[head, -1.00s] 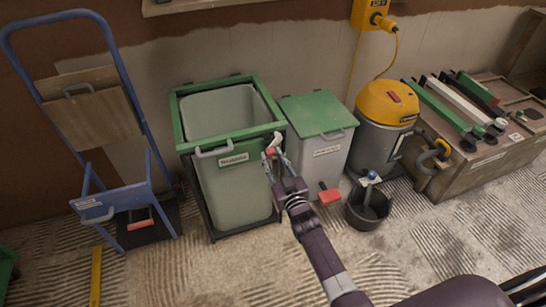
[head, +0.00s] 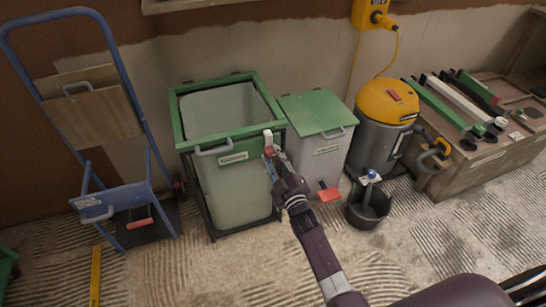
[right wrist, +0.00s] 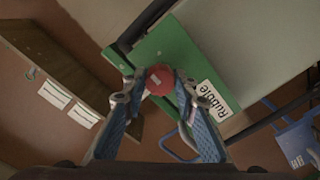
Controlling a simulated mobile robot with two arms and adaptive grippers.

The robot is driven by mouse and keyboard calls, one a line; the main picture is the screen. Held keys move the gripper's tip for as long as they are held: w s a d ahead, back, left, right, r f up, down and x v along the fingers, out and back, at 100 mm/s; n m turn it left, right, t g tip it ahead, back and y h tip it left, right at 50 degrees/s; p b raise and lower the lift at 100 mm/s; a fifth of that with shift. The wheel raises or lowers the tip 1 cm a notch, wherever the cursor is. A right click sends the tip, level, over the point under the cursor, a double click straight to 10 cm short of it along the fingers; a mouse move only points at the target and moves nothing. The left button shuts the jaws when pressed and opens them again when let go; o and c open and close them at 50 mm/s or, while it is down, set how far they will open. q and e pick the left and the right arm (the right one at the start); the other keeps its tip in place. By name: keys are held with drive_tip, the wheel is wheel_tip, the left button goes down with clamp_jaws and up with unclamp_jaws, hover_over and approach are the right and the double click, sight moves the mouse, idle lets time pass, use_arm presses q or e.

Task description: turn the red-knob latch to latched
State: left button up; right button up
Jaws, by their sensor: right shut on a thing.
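The green-framed rubble bin (head: 226,159) stands left of centre, its white latch lever (head: 267,136) at the front right corner of the frame. The lever points about straight up in the head view. The red knob (right wrist: 160,80) shows in the right wrist view between the two fingers, against the green frame. My right gripper (head: 271,153) is shut on the red knob; it also shows in the right wrist view (right wrist: 157,84). The fingers hide part of the latch in the head view. My left gripper is not in view.
A smaller bin with a green lid (head: 318,113) stands just right of the latch. A yellow-topped vacuum (head: 388,105), a black bucket (head: 368,208) and a wooden crate (head: 485,165) are farther right. A blue hand truck (head: 120,200) stands left. The floor in front is mostly clear.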

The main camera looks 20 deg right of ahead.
drive_tip(key=shift+f, duration=0.1)
idle(0.4)
drive_tip(key=o, duration=1.2)
drive_tip(key=shift+c, duration=0.2)
drive_tip(key=shift+s, duration=0.5)
drive_tip(key=s, duration=1.1)
drive_tip(key=shift+d, duration=0.2)
